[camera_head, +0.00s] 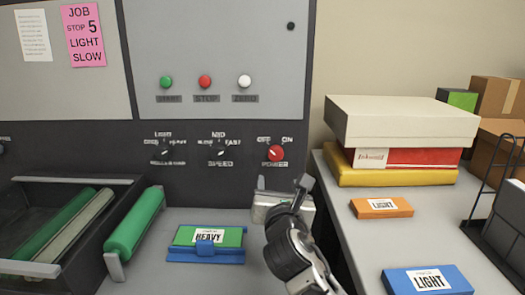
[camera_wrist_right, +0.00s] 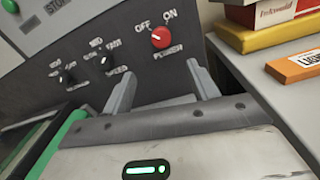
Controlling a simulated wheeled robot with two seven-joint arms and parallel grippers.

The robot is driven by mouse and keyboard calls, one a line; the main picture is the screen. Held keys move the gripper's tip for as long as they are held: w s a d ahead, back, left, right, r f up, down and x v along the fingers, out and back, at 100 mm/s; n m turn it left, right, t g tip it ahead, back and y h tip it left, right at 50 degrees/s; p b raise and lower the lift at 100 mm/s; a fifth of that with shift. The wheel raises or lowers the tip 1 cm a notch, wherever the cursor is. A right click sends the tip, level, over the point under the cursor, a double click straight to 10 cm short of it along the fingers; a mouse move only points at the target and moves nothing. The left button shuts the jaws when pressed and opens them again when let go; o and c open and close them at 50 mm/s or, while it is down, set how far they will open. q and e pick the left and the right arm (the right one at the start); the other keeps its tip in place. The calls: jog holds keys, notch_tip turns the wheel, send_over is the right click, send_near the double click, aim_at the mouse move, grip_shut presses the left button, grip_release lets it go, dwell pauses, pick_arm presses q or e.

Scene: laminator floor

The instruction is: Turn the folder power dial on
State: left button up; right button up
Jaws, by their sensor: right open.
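The red power dial (camera_head: 276,153) is on the dark lower panel of the machine, under the words OFF and ON and above the word POWER. Its small pale mark seems to lie on the OFF side. It also shows in the right wrist view (camera_wrist_right: 160,37), beyond the fingertips. My right gripper (camera_head: 283,188) is open and empty, below the dial and apart from it. In the right wrist view its two fingers (camera_wrist_right: 160,82) point up toward the panel, with a gap between them. My left gripper is not in view.
Two black dials, a speed dial (camera_head: 219,153) and another (camera_head: 165,152), sit left on the panel. Green, red and white buttons (camera_head: 205,82) are above. A green HEAVY pack (camera_head: 190,235) and green roller (camera_head: 134,222) lie below. Stacked boxes (camera_head: 400,122) stand on the right table.

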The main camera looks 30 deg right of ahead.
aim_at(276, 156)
jog(key=x, duration=1.3)
jog(key=shift+s+d+p, duration=0.1)
jog(key=shift+d+p, duration=0.15)
jog(key=shift+p, duration=0.05)
jog(key=shift+x, duration=0.85)
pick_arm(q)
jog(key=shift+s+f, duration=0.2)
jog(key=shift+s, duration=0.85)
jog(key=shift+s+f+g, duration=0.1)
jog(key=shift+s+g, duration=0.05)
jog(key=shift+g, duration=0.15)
pick_arm(e)
jog(key=c, duration=1)
